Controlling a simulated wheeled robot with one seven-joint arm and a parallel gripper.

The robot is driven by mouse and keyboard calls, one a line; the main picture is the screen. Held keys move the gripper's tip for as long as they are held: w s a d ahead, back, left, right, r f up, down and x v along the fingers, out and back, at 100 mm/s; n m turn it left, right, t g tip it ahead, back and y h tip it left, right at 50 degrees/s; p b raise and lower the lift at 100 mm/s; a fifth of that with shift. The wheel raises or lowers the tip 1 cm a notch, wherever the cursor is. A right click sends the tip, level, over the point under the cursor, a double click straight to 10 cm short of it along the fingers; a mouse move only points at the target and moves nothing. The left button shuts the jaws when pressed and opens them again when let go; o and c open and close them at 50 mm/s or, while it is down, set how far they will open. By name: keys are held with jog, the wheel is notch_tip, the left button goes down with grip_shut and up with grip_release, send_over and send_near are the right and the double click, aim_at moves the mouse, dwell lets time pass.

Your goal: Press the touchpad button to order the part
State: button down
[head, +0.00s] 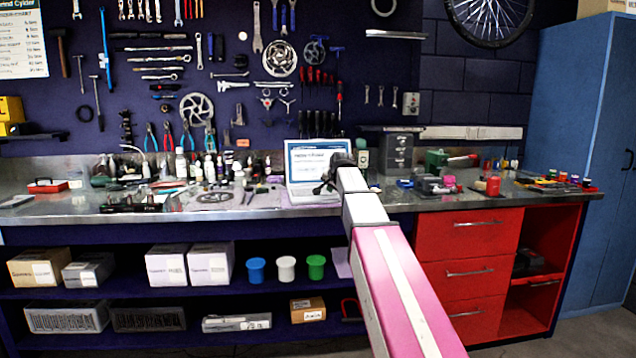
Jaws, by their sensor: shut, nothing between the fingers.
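A laptop (303,163) stands open on the metal workbench, near the middle of the head view. Its lit screen shows a page with a blue top bar and text too small to read. The laptop's base is a pale strip below the screen, and my arm covers its right part. I cannot make out the touchpad or its button. My gripper (322,188) is dark and small, at the end of my pink and white arm, in front of the lower right of the screen. It is shut and empty. Whether it touches the laptop is not clear.
The workbench (90,205) carries bottles and tools left of the laptop, and small parts and boxes to the right. Tools hang on the dark wall behind. Boxes and several coloured cups fill the shelves below. A red drawer unit (468,265) stands at the right.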

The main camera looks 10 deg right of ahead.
aim_at(332, 198)
jog(key=shift+f, duration=0.2)
dwell(0.5)
jog(key=shift+f, duration=0.25)
jog(key=shift+f, duration=0.4)
dwell(0.6)
jog(key=shift+r, duration=0.85)
notch_tip(332, 198, up, 6)
dwell(0.7)
dwell(0.5)
